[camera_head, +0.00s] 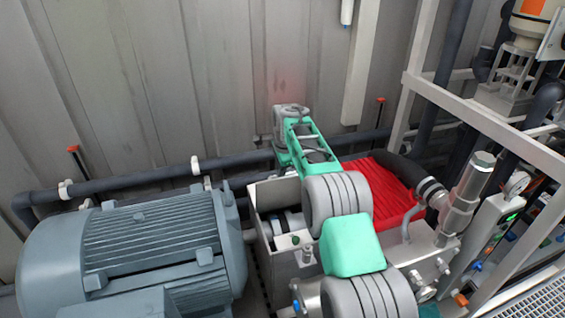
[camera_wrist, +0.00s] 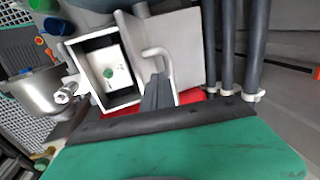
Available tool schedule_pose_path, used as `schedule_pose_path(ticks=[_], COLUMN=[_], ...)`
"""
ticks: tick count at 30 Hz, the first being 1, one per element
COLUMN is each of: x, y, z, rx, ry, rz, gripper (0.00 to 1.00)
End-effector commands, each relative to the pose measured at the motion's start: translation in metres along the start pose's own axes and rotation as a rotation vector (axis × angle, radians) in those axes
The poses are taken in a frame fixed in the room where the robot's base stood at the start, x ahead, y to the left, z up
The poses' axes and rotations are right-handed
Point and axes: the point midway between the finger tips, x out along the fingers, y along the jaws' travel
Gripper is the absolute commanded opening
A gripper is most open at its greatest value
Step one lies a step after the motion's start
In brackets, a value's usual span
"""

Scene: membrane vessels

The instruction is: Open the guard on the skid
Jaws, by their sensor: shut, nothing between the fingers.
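A red ribbed cover (camera_head: 392,188), which looks like the guard, lies over the skid to the right of an open grey box (camera_head: 258,228). Only slivers of the red cover (camera_wrist: 192,98) show in the wrist view, behind my gripper's body. My gripper (camera_wrist: 158,78) shows there as dark fingers, shut and empty. A light grey hooked bar (camera_wrist: 155,52) is close to the fingertips; I cannot tell whether they touch it. The box also shows in the wrist view, with a green knob inside. In the head view my arm links hide the fingers and part of the cover.
A large grey-blue motor (camera_head: 135,255) stands at left. Dark wall pipes (camera_head: 130,183) run behind, also showing at right in the wrist view (camera_wrist: 228,45). A black hose (camera_head: 405,170) and silver cylinder (camera_head: 465,195) crowd the cover's right side. A white frame (camera_head: 470,110) stands farther right.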

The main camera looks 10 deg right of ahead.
Motion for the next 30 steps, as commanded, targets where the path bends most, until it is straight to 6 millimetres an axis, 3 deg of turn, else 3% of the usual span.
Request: schedule_pose_path(ticks=[14, 20, 30], x=[0.007, 0.004, 0.016], y=[-0.001, -0.017, -0.040], z=[0.000, 0.000, 0.000], rx=[0.000, 0.000, -0.001], ry=[0.000, 0.000, 0.000], rz=[0.000, 0.002, 0.000], gripper=[0.00, 0.00, 0.00])
